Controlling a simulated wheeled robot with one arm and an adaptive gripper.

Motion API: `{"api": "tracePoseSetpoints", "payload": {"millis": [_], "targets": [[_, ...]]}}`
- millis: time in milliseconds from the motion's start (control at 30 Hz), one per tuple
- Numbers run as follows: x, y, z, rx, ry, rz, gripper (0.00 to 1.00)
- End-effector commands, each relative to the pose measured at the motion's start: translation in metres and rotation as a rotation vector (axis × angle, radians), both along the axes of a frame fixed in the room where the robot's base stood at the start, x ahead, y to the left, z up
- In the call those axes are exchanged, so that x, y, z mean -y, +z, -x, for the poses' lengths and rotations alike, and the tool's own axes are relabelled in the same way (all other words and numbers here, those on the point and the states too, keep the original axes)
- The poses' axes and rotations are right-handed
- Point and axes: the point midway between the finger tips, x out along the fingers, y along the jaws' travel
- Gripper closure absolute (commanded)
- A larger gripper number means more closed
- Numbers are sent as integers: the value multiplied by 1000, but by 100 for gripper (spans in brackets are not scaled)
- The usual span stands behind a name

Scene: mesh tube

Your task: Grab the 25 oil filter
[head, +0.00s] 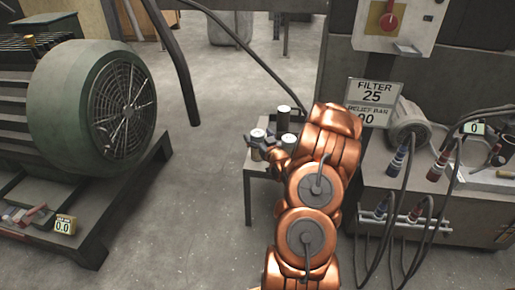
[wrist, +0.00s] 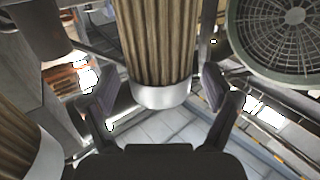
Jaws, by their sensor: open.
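A brown pleated filter (wrist: 158,45) with a pale end cap stands between the two open fingers of my gripper (head: 262,142) in the wrist view. Gaps show on both sides of it, so the fingers do not appear closed on it. In the head view a tan filter with a white top (head: 257,141) is at my gripper, on the small table (head: 248,185). A second pleated filter (wrist: 22,140) is at the lower left of the wrist view. No number is readable on the filters.
Dark canisters with white tops (head: 284,117) stand close by on the table. A sign (head: 374,97) reading "FILTER 25" is on the right, above a grey cabinet (head: 440,205) with hoses. A large green motor (head: 65,95) is at the left, with open floor between.

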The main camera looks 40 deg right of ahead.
Motion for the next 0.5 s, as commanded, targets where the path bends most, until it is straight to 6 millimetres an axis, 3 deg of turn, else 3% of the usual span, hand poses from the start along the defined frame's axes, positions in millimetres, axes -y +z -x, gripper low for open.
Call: {"api": "tracePoseSetpoints", "payload": {"millis": [267, 500], "targets": [[1, 0, -2, -2, 0, -2, 12], [0, 0, -2, -2, 0, -2, 35]]}}
